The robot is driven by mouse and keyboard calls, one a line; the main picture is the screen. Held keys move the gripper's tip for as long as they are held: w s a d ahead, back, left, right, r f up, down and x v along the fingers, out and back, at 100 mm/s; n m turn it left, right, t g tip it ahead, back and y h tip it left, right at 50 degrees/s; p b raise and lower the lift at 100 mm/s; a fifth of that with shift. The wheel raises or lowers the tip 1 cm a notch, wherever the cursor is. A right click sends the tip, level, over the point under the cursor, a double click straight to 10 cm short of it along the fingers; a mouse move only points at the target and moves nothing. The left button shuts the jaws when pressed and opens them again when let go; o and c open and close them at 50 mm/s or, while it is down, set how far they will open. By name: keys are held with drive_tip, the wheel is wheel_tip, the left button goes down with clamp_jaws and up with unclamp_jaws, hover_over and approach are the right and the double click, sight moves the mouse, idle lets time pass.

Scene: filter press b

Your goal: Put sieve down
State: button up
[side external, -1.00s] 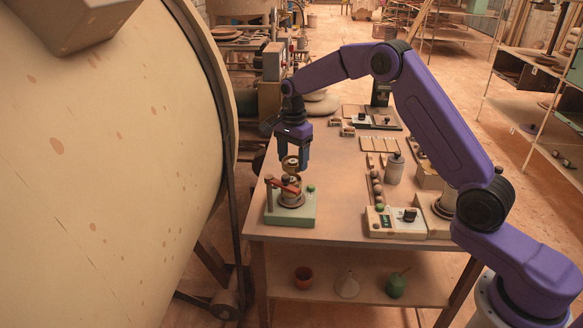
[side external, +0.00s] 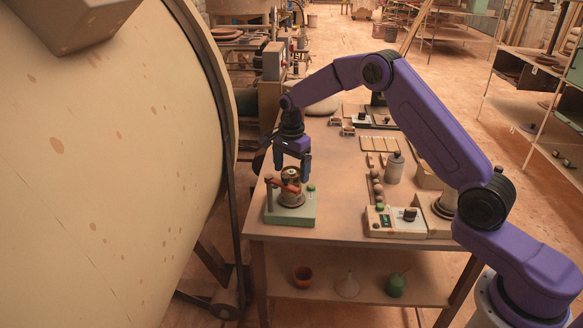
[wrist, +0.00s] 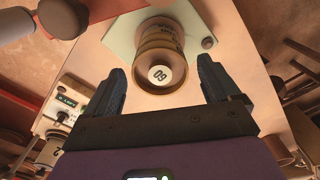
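The brass sieve (side external: 291,174) sits on top of a brass stack on the green-based shaker (side external: 302,214) at the table's near left corner. In the wrist view the sieve (wrist: 160,76) shows a white round label reading 60, with brass rings below it. My gripper (side external: 291,168) is just above and around the sieve. The wrist view shows its two dark fingers (wrist: 162,86) spread wide, with visible gaps to the sieve on both sides. Nothing is held. The seating between sieve and stack is too small to tell.
A red lever (side external: 283,186) and a post stand at the shaker's left, close to the stack. A control box with a dark knob (side external: 409,215) and a grey canister (side external: 395,170) are to the right. A large cream drum (side external: 110,170) stands left of the table.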

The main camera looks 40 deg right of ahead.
sight(292, 171)
wheel_tip(292, 171, up, 12)
drive_tip(key=s+a+r+n, duration=0.3)
drive_tip(key=s+a+n, duration=0.5)
drive_tip(key=s, duration=0.2)
drive_tip(key=s+a+n, duration=0.2)
drive_tip(key=s+n, duration=0.5)
drive_tip(key=s, duration=0.5)
drive_tip(key=s+d+f+n, duration=0.1)
drive_tip(key=s+d+n, duration=0.2)
drive_tip(key=s+n, duration=0.3)
drive_tip(key=s+d+f+n, duration=0.2)
drive_tip(key=s+n, duration=0.5)
drive_tip(key=s, duration=0.9)
drive_tip(key=shift+s+d+f, duration=0.3)
drive_tip(key=shift+d, duration=0.6)
